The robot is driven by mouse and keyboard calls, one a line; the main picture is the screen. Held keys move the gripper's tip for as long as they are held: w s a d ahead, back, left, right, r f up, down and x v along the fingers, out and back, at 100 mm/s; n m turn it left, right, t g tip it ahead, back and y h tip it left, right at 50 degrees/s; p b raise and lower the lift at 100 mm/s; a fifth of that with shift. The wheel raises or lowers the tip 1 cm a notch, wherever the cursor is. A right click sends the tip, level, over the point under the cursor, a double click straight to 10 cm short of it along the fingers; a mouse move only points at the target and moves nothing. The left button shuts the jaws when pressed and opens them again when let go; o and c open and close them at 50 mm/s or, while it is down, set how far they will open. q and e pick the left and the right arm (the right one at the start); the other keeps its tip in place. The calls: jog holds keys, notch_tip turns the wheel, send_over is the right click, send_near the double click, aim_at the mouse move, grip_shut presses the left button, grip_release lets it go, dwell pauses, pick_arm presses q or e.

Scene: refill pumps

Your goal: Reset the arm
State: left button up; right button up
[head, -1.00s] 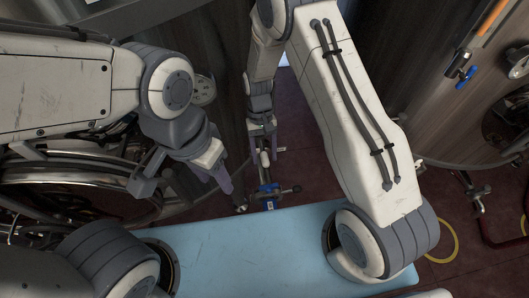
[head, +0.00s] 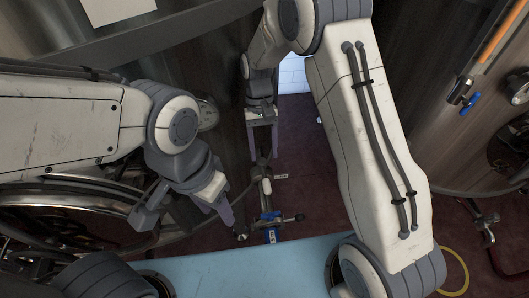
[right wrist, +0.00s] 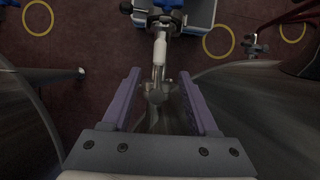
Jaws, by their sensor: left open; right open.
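My left gripper (head: 228,210) hangs at the centre left of the head view, its purple fingers pointing down and open, with nothing seen in them. My right gripper (head: 262,150) is further back, at the end of the folded right arm. In the right wrist view its two purple fingers (right wrist: 160,78) stand wide apart. A metal pipe with a white section (right wrist: 159,52) shows between and beyond them; I cannot tell whether anything touches it. A fitting with a blue part (head: 270,217) lies below both grippers in the head view, apart from the left fingers.
A light blue flat surface (head: 240,268) is at the bottom. A large spoked wheel (head: 60,215) stands at left. A dark curved wooden panel (head: 440,110) with a blue-handled valve (head: 469,104) is at right. Yellow rings (right wrist: 219,40) lie on the dark red floor.

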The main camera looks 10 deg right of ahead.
dwell(0.3)
jog(key=s+r+n+t, duration=0.1)
jog(key=s+r+n, duration=0.1)
jog(key=s+r, duration=0.2)
jog(key=s+a+r+n+t, duration=0.1)
jog(key=s+r, duration=0.3)
jog(key=s, duration=0.6)
jog(key=s+a+r+n+t+y, duration=0.1)
jog(key=s+r+n+t, duration=0.1)
jog(key=s+r, duration=0.3)
jog(key=s+n, duration=0.1)
jog(key=s, duration=0.2)
jog(key=shift+a+n, duration=0.15)
jog(key=shift+n, duration=0.25)
jog(key=shift+r, duration=0.1)
